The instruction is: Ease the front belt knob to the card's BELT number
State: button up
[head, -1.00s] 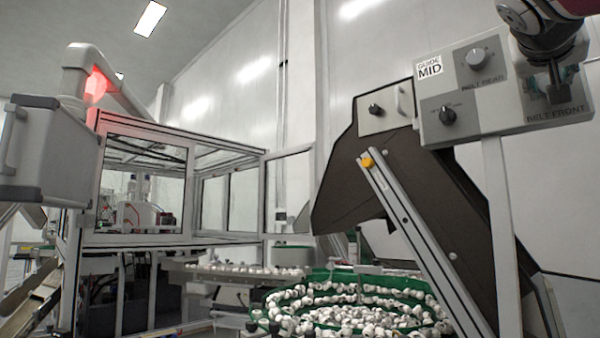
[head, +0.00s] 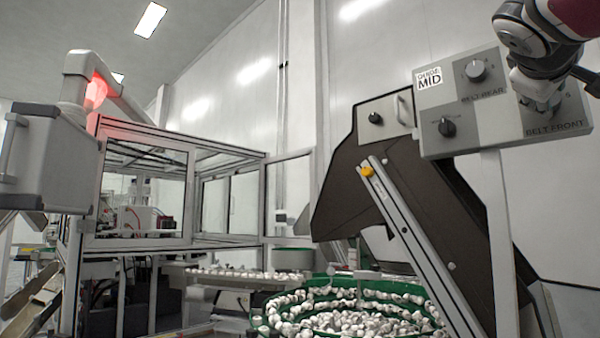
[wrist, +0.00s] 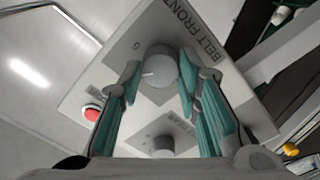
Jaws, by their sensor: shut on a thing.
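The front belt knob (wrist: 158,66) is a grey round knob with a white pointer line, on the panel part lettered BELT FRONT (head: 555,129). In the wrist view my gripper (wrist: 157,80) has its teal-lined fingers on either side of it, shut on it. The pointer line points to the left of that picture, towards the side with a printed digit. In the head view my gripper (head: 540,103) mostly hides this knob. A white card (head: 429,79) on the panel reads MID under a smaller word; no BELT number is legible.
The same control box carries the BELT REAR knob (head: 476,70) and another dark knob (head: 446,127). A red button (wrist: 92,113) shows in the wrist view. A green bowl (head: 330,283) of white caps stands below, and a dark inclined conveyor (head: 400,190) stands behind.

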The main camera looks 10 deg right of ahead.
jog(key=n+p, duration=0.2)
jog(key=n, duration=0.4)
jog(key=shift+p, duration=0.3)
jog(key=shift+n, duration=0.4)
jog(key=o, duration=1.1)
jog(key=shift+o, duration=0.2)
jog(key=shift+a, duration=0.1)
jog(key=v, duration=1.2)
